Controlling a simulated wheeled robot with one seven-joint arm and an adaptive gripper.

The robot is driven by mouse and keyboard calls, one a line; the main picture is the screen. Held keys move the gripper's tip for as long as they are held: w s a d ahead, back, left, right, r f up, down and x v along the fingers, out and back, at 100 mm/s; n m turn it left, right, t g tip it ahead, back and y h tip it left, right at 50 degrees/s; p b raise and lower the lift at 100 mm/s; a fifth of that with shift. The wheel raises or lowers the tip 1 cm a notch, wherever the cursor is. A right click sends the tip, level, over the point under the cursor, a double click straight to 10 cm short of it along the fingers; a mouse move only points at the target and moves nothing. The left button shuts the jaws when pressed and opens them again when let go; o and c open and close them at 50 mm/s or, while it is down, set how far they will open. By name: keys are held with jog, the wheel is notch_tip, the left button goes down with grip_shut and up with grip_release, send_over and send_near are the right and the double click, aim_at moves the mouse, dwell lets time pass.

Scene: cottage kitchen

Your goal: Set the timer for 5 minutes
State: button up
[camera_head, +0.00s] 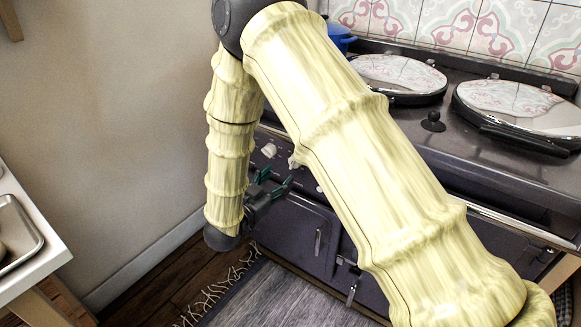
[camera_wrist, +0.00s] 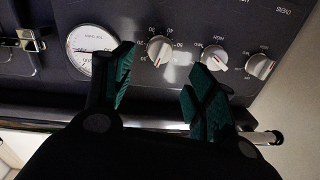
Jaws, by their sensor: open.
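The likely timer is a round silver knob (camera_wrist: 160,50) ringed by minute-like numbers on the dark stove panel, in the wrist view. Its numbers appear upside down and are too small to read fully. My gripper (camera_wrist: 160,66) is open with teal fingers. In the wrist view the knob shows between the two fingertips, and nothing is held. Whether the fingers touch it cannot be told. In the head view my gripper (camera_head: 278,184) is beside the stove's front, just below pale knobs (camera_head: 268,150); which of these is the timer is unclear there.
A second knob marked HIGH (camera_wrist: 214,58) and a third knob (camera_wrist: 260,66) are to the timer's right in the wrist view; a round white gauge (camera_wrist: 92,66) is left. A rail (camera_wrist: 40,124) runs along the panel. Stove lids (camera_head: 520,108), a wall (camera_head: 120,110) and a left counter (camera_head: 42,252) surround me.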

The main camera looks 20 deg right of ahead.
aim_at(292, 165)
jog(key=x, duration=0.8)
jog(key=shift+b, duration=0.3)
jog(key=c, duration=1)
